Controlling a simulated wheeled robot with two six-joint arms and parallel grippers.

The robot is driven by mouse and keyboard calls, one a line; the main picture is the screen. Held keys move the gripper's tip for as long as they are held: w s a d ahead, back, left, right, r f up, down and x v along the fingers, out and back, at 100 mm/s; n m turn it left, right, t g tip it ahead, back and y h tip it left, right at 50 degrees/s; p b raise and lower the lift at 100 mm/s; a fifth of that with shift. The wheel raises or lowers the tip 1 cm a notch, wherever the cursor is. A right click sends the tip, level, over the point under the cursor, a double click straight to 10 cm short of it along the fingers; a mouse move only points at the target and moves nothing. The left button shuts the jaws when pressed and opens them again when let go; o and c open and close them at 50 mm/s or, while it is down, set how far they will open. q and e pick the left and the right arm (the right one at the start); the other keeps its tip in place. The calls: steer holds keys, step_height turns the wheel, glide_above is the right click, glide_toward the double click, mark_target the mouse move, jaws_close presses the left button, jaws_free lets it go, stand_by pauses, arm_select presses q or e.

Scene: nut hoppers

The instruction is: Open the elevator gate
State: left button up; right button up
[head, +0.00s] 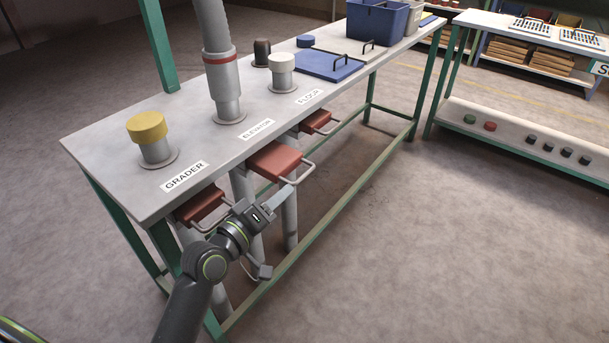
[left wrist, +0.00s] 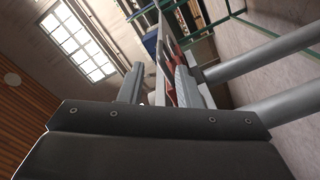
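The elevator gate (head: 273,160) is a red slide plate with a light wire handle (head: 301,173). It sticks out from under the bench front, below the ELEVATOR label (head: 256,130). More of its red plate shows than of the gates on either side. My left gripper (head: 282,194) is just below and in front of this handle, its fingertips close to it; I cannot tell whether they touch. In the left wrist view the two fingers (left wrist: 160,88) stand apart, with red gate plates beyond them. My right gripper is not in view.
The grader gate (head: 200,204) is at the left and the floor gate (head: 316,121) at the right, each with a handle. Grey pipes (head: 289,215) hang under the bench (head: 110,150). A green lower rail (head: 300,246) runs low in front.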

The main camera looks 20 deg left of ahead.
mark_target(314, 166)
arm_select(q)
steer(key=b+x, duration=0.1)
steer(key=x, duration=0.8)
jaws_close()
